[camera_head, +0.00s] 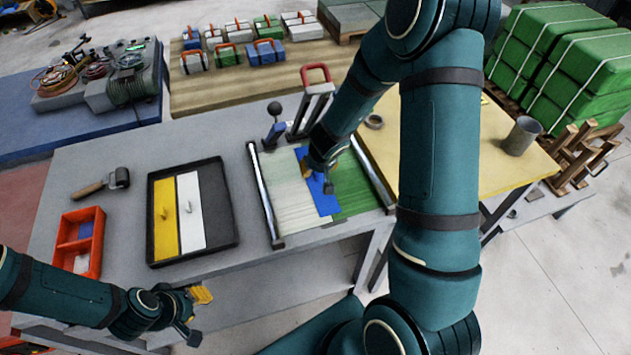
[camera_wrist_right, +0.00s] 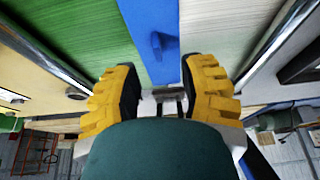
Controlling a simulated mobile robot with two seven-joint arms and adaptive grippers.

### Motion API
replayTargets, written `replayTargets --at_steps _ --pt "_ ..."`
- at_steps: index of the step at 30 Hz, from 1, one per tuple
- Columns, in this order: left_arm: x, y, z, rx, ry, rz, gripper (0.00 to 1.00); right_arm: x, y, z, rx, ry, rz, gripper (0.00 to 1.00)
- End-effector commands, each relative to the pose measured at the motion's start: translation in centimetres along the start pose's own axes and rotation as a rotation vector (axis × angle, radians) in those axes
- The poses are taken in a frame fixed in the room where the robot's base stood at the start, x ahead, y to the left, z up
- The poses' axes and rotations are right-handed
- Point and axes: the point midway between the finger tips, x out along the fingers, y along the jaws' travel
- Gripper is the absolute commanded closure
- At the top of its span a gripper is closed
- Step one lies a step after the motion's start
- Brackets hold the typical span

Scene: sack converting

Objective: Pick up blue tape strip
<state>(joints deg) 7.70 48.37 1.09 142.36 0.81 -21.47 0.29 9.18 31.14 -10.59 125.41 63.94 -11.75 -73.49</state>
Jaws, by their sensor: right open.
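The blue tape strip (camera_head: 326,206) lies lengthwise between a pale sheet (camera_head: 292,200) and a green sheet (camera_head: 358,190) on the bench. A small blue tab (camera_wrist_right: 156,42) stands up from the strip, which also shows in the right wrist view (camera_wrist_right: 150,15). My right gripper (camera_head: 320,165) is over the strip; in the wrist view its yellow fingers (camera_wrist_right: 163,85) are open, roughly in line with the strip, and the tab is beyond the fingertips, not between them. My left gripper (camera_head: 200,312) is at the lower left, off the bench's front edge; its opening is unclear.
Metal rails (camera_head: 265,195) flank the sheets. A black tray (camera_head: 226,205) holds a yellow strip (camera_head: 165,222) and a white strip (camera_head: 191,215). A red-handled tool (camera_head: 316,78) stands behind the sheets.

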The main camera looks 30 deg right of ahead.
Motion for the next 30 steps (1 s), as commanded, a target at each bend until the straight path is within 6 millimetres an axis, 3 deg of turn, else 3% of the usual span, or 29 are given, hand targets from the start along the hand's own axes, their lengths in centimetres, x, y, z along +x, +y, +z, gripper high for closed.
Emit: replayTargets --at_steps 8,18,26,30 --pt "0.8 -0.2 0.1 0.001 0.000 -0.001 0.66 1.5 0.1 -0.1 0.000 0.001 0.000 0.59" --pt "3.0 -1.0 0.8 0.005 -0.012 -0.002 0.66 6.0 0.4 -0.2 0.000 0.000 0.001 0.59" --pt "2.9 -1.0 0.9 0.006 -0.014 -0.001 0.66 6.0 0.4 -0.3 0.000 0.001 0.000 0.56" --pt "2.9 -1.0 0.9 0.006 -0.014 -0.001 0.66 6.0 0.4 -0.3 0.000 0.001 0.000 1.00"
